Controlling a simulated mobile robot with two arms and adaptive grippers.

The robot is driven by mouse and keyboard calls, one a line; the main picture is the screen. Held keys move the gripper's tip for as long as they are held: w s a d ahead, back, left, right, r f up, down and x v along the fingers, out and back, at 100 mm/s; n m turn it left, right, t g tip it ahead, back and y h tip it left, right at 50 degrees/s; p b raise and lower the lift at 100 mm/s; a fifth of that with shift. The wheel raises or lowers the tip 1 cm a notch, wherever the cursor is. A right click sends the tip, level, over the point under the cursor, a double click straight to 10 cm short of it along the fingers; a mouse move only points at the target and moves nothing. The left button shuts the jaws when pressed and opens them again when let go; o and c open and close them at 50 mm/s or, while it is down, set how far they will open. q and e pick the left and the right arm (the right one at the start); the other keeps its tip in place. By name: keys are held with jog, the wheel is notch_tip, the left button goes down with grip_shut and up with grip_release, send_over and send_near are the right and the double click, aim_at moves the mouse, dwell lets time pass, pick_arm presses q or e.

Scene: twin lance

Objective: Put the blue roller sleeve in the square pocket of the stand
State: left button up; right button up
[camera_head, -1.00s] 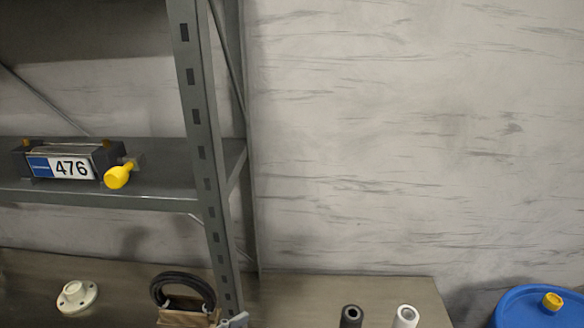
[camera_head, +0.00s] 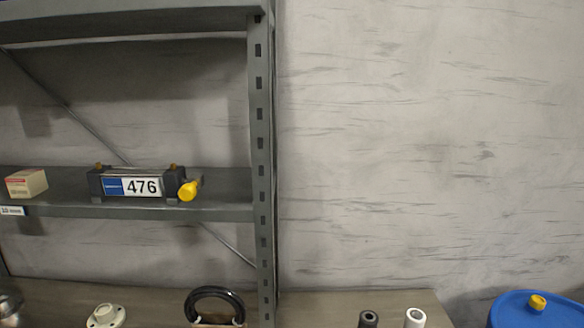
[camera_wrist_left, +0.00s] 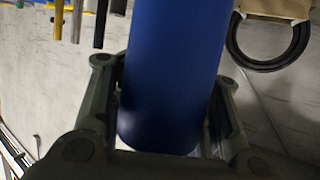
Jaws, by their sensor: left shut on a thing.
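The blue roller sleeve (camera_wrist_left: 175,70) fills the middle of the left wrist view, a plain blue cylinder. My left gripper (camera_wrist_left: 165,78) is shut on it, with one dark finger on each side. The sleeve's far end runs out of the top of that view. The sleeve and both grippers are out of the head view. I cannot make out the stand or its square pocket in either view.
A black tube (camera_head: 368,319) and a white tube (camera_head: 415,318) stand on the bench (camera_head: 320,304). A black ring (camera_head: 215,293) and a cream flange (camera_head: 105,317) are left of them. A grey shelf (camera_head: 225,210) holds a 476-labelled unit (camera_head: 140,186). A blue drum (camera_head: 515,312) is far right.

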pick_arm(q)
jog(key=w+a+r+n+t+y, duration=0.2)
jog(key=w+a+r+n+y, duration=0.4)
jog(key=w+r, duration=0.5)
notch_tip(320, 180, up, 2)
jog(key=shift+a+r+y+b, duration=0.2)
jog(key=shift+a+y+b, duration=0.1)
jog(key=shift+a+y, duration=0.45)
